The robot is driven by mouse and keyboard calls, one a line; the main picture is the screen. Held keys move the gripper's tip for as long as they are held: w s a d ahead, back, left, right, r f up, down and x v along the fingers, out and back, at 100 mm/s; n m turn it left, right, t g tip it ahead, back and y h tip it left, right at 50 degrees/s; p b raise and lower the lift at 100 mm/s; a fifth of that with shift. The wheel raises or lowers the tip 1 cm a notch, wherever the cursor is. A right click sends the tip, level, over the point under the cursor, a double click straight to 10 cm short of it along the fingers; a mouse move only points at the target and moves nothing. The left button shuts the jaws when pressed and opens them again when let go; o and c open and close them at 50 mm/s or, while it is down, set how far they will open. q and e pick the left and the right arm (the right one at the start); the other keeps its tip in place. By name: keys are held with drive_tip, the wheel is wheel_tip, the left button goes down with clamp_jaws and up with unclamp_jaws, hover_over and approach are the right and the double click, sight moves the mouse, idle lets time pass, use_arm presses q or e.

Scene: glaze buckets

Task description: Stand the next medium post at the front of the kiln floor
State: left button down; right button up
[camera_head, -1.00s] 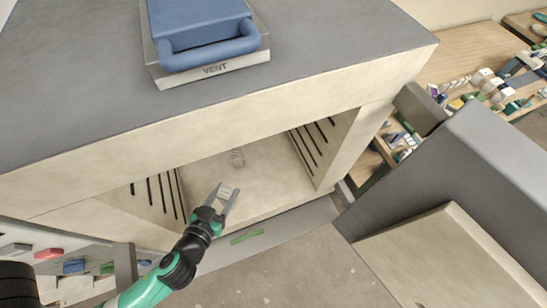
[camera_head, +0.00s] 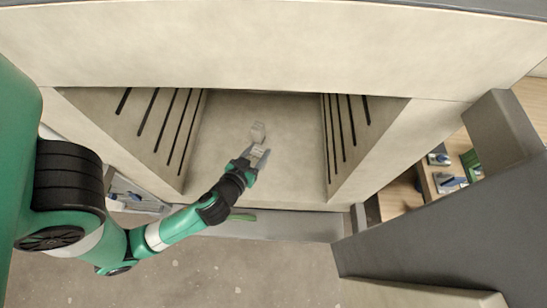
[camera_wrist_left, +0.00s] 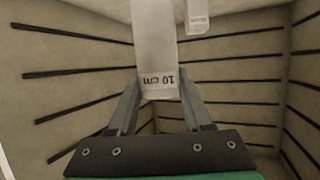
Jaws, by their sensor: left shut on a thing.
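My left gripper (camera_head: 259,157) is inside the kiln opening and shut on a pale post (camera_head: 257,151). In the left wrist view this post (camera_wrist_left: 156,40) sits between the fingers and carries an upside-down "10 cm" label. Another pale post (camera_head: 258,131) stands farther back on the kiln floor (camera_head: 289,179). That second post also shows in the left wrist view (camera_wrist_left: 196,20), with a small label, apart from the held one. I cannot tell whether the held post touches the floor. My right gripper is not in view.
Slotted kiln walls stand left (camera_head: 160,125) and right (camera_head: 352,130) of the gripper. A thick pale beam (camera_head: 270,45) crosses above the opening. The floor right of the posts is clear.

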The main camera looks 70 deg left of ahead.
use_arm(q)
drive_tip(key=w+f+b, duration=0.1)
drive_tip(key=f, duration=0.2)
drive_tip(key=w+f+b, duration=0.1)
drive_tip(key=w+f, duration=0.1)
drive_tip(key=f, duration=0.1)
drive_tip(key=w+f+b, duration=0.2)
drive_tip(key=f, duration=0.1)
drive_tip(key=shift+w+f, duration=0.15)
drive_tip(key=shift+w, duration=0.05)
drive_tip(key=shift+f, duration=0.15)
drive_tip(key=shift+c, duration=1.6)
unclamp_jaws()
drive_tip(key=shift+a, duration=0.1)
